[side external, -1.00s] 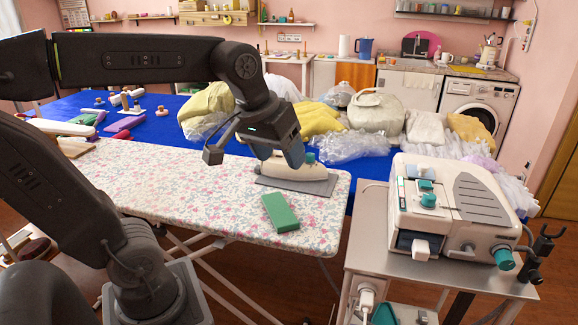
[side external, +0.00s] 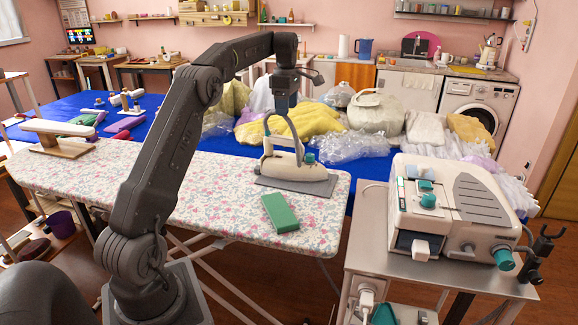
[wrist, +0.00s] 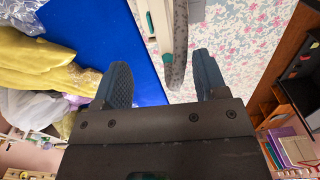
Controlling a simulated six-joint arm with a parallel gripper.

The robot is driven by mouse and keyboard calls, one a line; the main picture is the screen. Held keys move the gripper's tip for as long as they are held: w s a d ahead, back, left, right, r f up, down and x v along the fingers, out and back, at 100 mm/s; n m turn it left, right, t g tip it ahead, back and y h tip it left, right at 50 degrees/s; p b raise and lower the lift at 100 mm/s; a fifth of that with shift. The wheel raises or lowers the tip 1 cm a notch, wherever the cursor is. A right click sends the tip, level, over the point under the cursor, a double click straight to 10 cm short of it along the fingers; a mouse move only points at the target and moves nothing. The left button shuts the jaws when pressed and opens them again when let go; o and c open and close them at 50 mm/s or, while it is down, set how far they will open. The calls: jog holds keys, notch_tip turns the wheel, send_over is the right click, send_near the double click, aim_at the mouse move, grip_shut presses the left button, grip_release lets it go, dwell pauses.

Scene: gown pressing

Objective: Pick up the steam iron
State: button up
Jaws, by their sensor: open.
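The steam iron (side external: 298,176) is cream with teal parts and sits on a grey rest pad (side external: 265,183) near the right end of the floral ironing board (side external: 150,180).
A green block (side external: 280,212) lies on the board in front of the iron. The steam station (side external: 455,205) stands on a cart at right. Behind, a blue table (side external: 370,168) carries yellow cloth (side external: 305,120) and clear plastic bags (side external: 355,146). The board's middle is clear.

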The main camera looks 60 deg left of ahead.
aim_at(289, 147)
notch_tip(289, 147, down, 8)
jog(key=shift+f, duration=0.2)
jog(key=shift+w+d+f, duration=0.15)
jog(key=shift+f, duration=1.15)
jog(key=shift+w+d+f, duration=0.15)
jog(key=shift+f, duration=1.15)
jog(key=shift+c, duration=0.3)
